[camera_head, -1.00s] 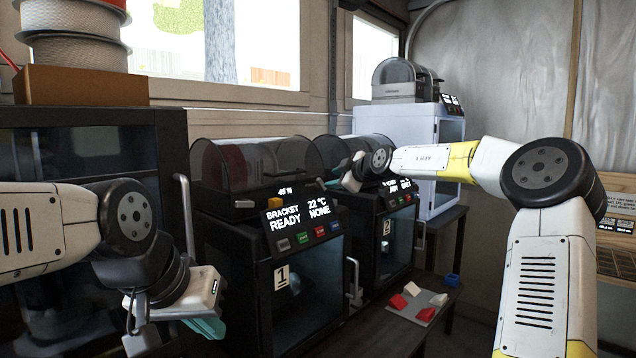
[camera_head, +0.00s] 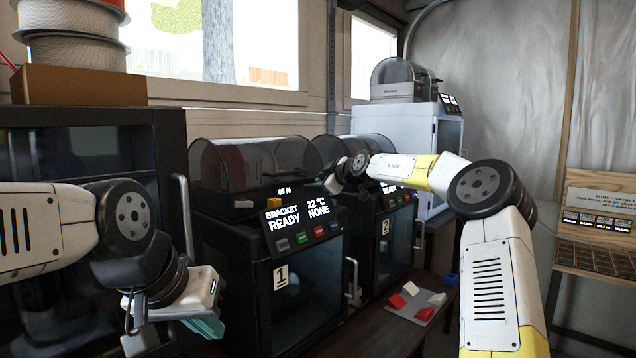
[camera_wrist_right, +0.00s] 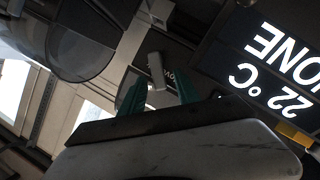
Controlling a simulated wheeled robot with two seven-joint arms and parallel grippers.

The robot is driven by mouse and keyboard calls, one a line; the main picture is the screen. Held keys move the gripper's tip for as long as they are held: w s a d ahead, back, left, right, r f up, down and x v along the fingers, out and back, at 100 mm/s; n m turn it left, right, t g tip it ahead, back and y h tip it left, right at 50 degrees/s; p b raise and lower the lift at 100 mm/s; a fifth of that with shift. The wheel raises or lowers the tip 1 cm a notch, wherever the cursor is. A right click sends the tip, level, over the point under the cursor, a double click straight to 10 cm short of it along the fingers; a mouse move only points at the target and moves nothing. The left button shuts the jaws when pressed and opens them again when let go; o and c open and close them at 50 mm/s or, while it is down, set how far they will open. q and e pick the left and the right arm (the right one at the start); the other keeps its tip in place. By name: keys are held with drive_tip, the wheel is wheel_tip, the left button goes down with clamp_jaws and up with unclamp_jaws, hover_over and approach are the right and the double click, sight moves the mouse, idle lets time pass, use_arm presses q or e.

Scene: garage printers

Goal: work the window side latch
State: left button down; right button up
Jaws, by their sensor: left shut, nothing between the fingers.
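Printer 1 (camera_head: 262,245) is black with a clear domed lid (camera_head: 250,166). A pale tab (camera_head: 243,204) and an orange tab (camera_head: 273,202) sit along its front top edge; which is the window side latch I cannot tell. My right gripper (camera_head: 333,182) is beside the right end of this printer's top. In the right wrist view its teal fingers (camera_wrist_right: 158,95) stand apart, and a grey tab (camera_wrist_right: 157,70) shows beyond and between them, with no clear contact. My left gripper (camera_head: 205,328) is shut and empty at lower left.
Printer 2 (camera_head: 392,240) stands right of printer 1, with a white printer (camera_head: 420,140) behind. A dark printer (camera_head: 95,160) is at left. Red and white pieces (camera_head: 410,290) and a blue piece (camera_head: 452,279) lie on the bench.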

clamp_jaws()
drive_tip(key=shift+s+a+f+n+t, duration=0.25)
drive_tip(key=shift+n+t, duration=0.25)
drive_tip(key=shift+n, duration=0.3)
drive_tip(key=shift+s+a+f+n+t, duration=0.1)
drive_tip(key=shift+f+n+t, duration=0.35)
drive_tip(key=shift+n, duration=0.35)
drive_tip(key=shift+r, duration=0.1)
unclamp_jaws()
drive_tip(key=shift+h, duration=0.3)
